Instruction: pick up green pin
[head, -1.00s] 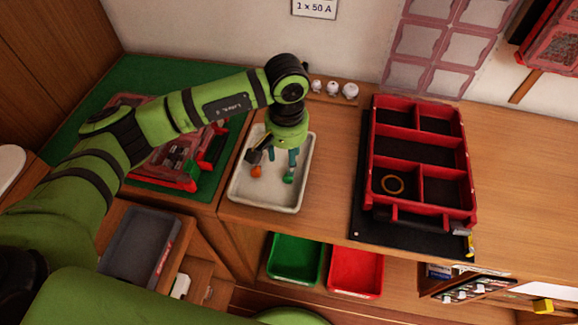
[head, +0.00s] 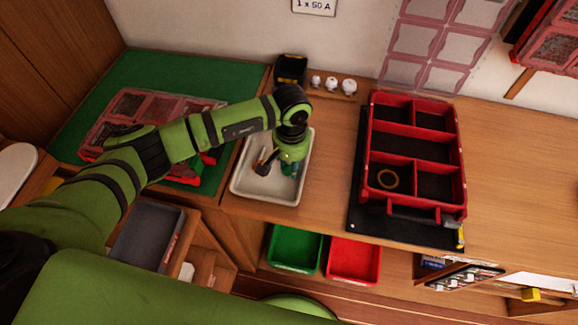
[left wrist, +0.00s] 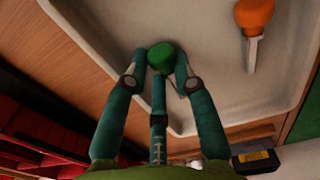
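The green pin (left wrist: 160,57) shows its round green head in the left wrist view, over the pale tray (head: 252,192); its shaft is mostly hidden. My left gripper (left wrist: 161,60) has its teal fingers closed against both sides of that head. In the head view the left gripper (head: 290,168) points down into the right part of the tray. An orange-headed pin (left wrist: 255,14) with a pale shaft lies in the tray, apart from the fingers. I cannot tell whether the green pin touches the tray. My right gripper is not in view.
A red compartment box (head: 412,151) with a yellowish ring (head: 387,179) stands on a black mat to the right. Small white knobs (head: 333,84) and a black box (head: 290,68) are behind the tray. Green (head: 294,250) and red (head: 353,260) bins sit lower in front.

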